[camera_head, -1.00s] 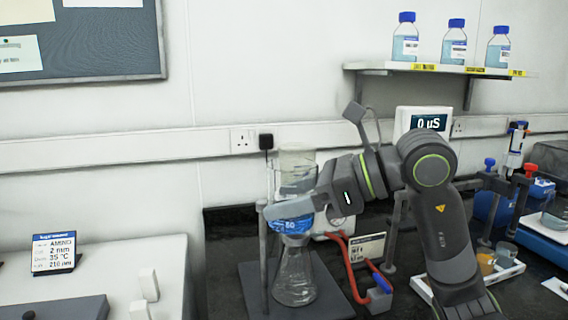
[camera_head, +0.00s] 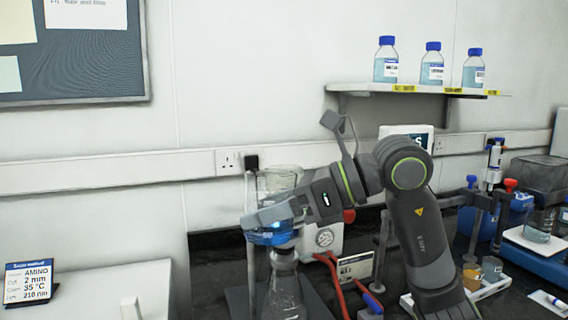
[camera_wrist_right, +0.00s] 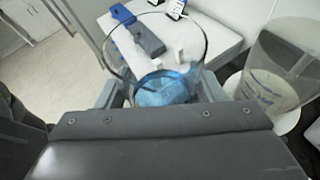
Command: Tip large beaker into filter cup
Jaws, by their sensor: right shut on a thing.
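My right gripper (camera_head: 272,220) is shut on the large beaker (camera_head: 270,237), which is clear glass with blue liquid low in it. The right wrist view looks into the beaker (camera_wrist_right: 152,52) from above; its open rim faces the camera. The clear filter cup (camera_wrist_right: 285,75), with faint print and a pale base, stands just to its right there. In the head view the filter cup (camera_head: 280,180) shows above my gripper, its lower part hidden by the gripper and beaker. A conical flask (camera_head: 285,288) stands below. My left gripper is not in view.
A stand rod (camera_head: 250,270) rises left of the flask. A white pump-like unit (camera_head: 322,238) with red tubing (camera_head: 333,275) is behind and right. A tray (camera_head: 485,288) with small cups lies farther right. A white bench (camera_head: 85,290) is at left.

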